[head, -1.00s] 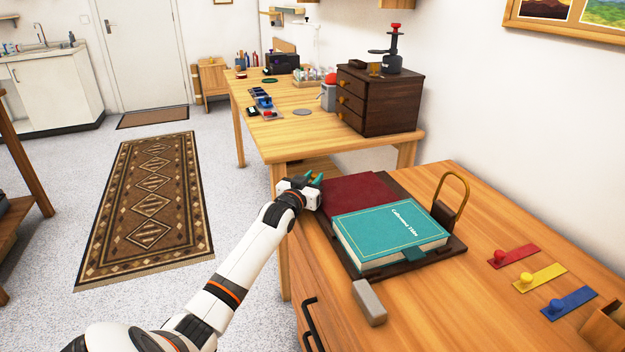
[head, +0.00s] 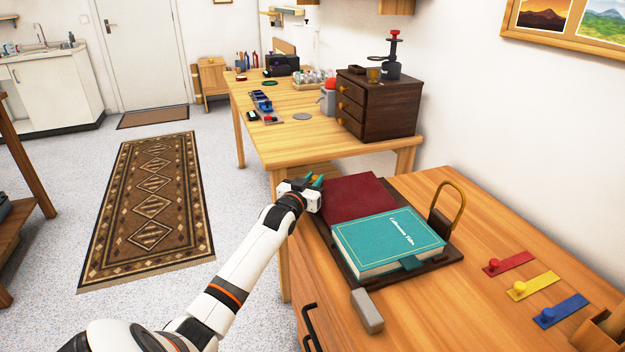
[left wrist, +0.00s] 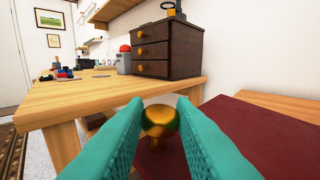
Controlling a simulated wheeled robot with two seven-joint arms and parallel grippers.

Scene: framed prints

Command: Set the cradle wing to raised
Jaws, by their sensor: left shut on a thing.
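The cradle is a dark wooden board (head: 436,264) on the near table. A teal book (head: 385,241) lies on it. A dark red panel (head: 355,198), apparently the cradle wing, lies flat or nearly flat beside the book on its far left side. My left gripper (head: 314,182) is at the panel's far left corner. In the left wrist view its teal fingers (left wrist: 160,130) are shut on a round brass knob (left wrist: 160,121), with the red panel (left wrist: 245,132) to the right and below. The knob is hidden in the head view. My right gripper is not in view.
A brass loop (head: 452,200) stands at the cradle's right side. A grey block (head: 367,311) lies in front. Red (head: 510,262), yellow (head: 536,281) and blue (head: 561,310) strips with knobs lie at right. A wooden chest (head: 380,105) stands on the far table.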

